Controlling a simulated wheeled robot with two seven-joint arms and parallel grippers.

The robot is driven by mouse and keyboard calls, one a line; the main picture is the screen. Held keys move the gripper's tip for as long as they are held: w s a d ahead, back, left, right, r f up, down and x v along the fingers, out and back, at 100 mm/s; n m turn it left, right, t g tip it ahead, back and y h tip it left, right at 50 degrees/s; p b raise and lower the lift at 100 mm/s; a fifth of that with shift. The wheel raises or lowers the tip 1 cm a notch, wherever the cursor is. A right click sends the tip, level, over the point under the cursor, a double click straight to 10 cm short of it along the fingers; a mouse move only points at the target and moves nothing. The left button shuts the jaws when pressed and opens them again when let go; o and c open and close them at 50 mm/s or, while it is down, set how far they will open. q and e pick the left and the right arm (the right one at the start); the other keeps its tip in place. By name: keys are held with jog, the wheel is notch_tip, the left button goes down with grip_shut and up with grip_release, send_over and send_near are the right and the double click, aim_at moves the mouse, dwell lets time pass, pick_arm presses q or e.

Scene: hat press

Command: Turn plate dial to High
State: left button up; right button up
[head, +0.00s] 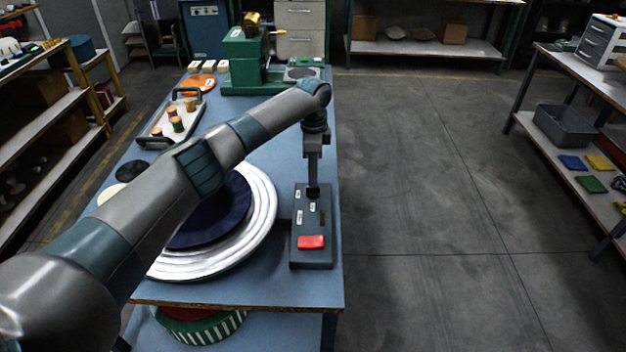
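A dark grey control box (312,262) lies near the right edge of the blue table, with small white labels and a red button (311,242) at its near end. My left gripper (313,189) points straight down over the far half of this box, its tip at or just above a small dark part there. I take that part to be a dial, but the gripper mostly hides it, and its setting cannot be read. Whether the fingers touch it or are closed on it is too small to tell. My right gripper is out of view.
Left of the box is a round silver plate (262,232) with a dark blue disc (222,213), partly behind my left arm. A green press (245,62) and a handled tray (157,128) stand farther back on the table (290,292). The floor at right is clear.

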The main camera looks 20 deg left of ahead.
aim_at(313, 191)
pick_arm(q)
jog(key=shift+f, duration=2.1)
grip_shut()
